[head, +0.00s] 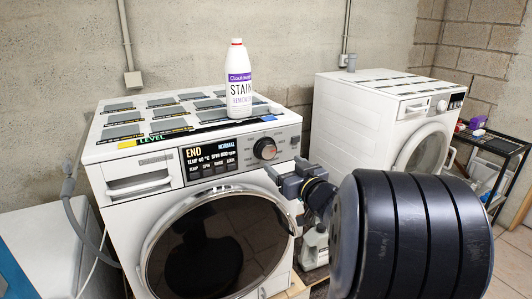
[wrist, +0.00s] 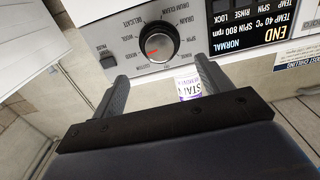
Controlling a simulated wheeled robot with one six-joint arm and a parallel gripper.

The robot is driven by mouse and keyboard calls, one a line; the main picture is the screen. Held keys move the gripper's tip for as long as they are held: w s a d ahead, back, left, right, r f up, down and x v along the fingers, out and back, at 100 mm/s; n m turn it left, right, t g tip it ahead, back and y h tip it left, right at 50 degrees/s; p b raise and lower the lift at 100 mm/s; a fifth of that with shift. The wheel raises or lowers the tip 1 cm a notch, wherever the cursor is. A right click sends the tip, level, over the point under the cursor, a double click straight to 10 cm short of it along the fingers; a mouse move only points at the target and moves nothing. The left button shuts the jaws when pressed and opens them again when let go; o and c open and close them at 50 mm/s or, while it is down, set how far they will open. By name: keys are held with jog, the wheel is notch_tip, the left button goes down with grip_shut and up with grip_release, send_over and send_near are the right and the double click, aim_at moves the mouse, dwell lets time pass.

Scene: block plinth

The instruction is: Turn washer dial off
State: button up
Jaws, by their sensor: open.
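The washer (head: 215,200) is white and front-loading, with a dark round door. Its dial (head: 265,149) is a dark knob with a lighter ring, right of the display (head: 210,160), which reads "END". In the wrist view, the dial (wrist: 158,42) has a red mark on its face and printed programme names around it. My gripper (head: 286,176) is open just below and right of the dial in the head view. In the wrist view, the two fingers of my gripper (wrist: 163,78) are spread, with the dial beyond and between their tips. No contact shows.
A white stain remover bottle (head: 239,80) stands on the washer top; part of it shows between the fingers in the wrist view (wrist: 188,88). A second white machine (head: 385,120) stands to the right. A black rack (head: 490,150) is at far right.

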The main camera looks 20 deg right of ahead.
aim_at(269, 152)
jog(key=w, duration=0.8)
jog(key=shift+w+a+p, duration=0.15)
jog(key=shift+a+p, duration=0.05)
jog(key=shift+p, duration=0.2)
jog(key=shift+c, duration=0.4)
jog(key=c, duration=0.9)
